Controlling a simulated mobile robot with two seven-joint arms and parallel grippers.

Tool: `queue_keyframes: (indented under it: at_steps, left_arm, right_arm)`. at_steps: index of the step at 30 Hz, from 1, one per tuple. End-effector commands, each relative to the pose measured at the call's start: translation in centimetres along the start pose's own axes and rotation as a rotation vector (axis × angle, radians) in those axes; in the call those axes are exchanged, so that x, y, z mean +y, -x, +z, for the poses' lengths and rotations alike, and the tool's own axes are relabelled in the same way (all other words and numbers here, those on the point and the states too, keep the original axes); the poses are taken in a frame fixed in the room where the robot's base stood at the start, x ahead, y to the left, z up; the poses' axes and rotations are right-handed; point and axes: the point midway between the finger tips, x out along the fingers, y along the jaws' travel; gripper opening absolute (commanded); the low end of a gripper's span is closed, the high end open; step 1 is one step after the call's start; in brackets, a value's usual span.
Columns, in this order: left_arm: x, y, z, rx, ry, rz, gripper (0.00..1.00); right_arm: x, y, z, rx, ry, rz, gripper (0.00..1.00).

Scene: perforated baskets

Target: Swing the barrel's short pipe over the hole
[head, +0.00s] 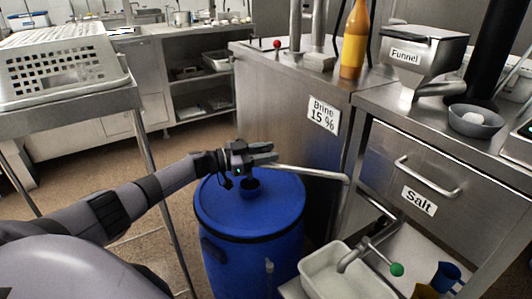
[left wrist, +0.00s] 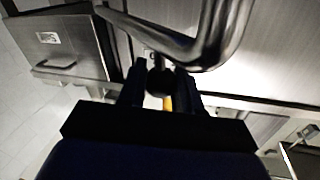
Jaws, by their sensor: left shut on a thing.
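The blue barrel (head: 255,222) stands on the floor in the middle of the head view. A grey metal pipe (head: 312,173) runs above the lid from my left gripper to a bend at the right. My left gripper (head: 264,156) is above the lid, close to the opening, and shut on the pipe's near end. In the left wrist view a curved shiny pipe (left wrist: 190,47) crosses the top, and a dark round piece (left wrist: 160,82) sits between the fingers. The fingers partly hide the pipe's end.
A steel cabinet labelled Brine 15 % (head: 322,114) stands right behind the barrel. A Salt drawer (head: 420,202) and a funnel (head: 421,54) are at the right. A white tub (head: 345,280) stands at the barrel's front right. A perforated basket (head: 60,68) is at the left.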

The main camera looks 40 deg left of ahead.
Motion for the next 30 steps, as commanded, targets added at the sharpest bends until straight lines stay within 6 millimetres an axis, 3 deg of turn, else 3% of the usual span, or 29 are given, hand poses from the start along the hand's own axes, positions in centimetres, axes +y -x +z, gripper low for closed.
queue_keyframes:
  at_steps: [2, 3, 4, 15, 30]
  left_arm:
    - [-0.6, 0.0, -0.5, 0.006, -0.004, -0.017, 0.0]
    - [-0.6, 0.0, -0.5, 0.006, -0.004, -0.017, 0.46]
    - [-0.6, 0.0, -0.5, 0.006, -0.004, -0.017, 0.56]
    - [-0.3, 0.4, -0.2, 0.001, -0.002, -0.01, 0.57]
    - [-0.3, 6.5, -0.3, 0.002, -0.003, -0.011, 0.57]
  right_arm:
    - [0.0, 0.0, 0.0, 0.0, 0.0, 0.0, 0.43]
    - [0.0, 0.0, 0.0, 0.0, 0.0, 0.0, 0.43]
    - [0.0, 0.0, 0.0, 0.0, 0.0, 0.0, 0.43]
    - [0.0, 0.1, -0.1, 0.0, 0.0, 0.0, 0.43]
    - [-0.1, 0.7, -0.9, 0.0, 0.0, 0.0, 0.43]
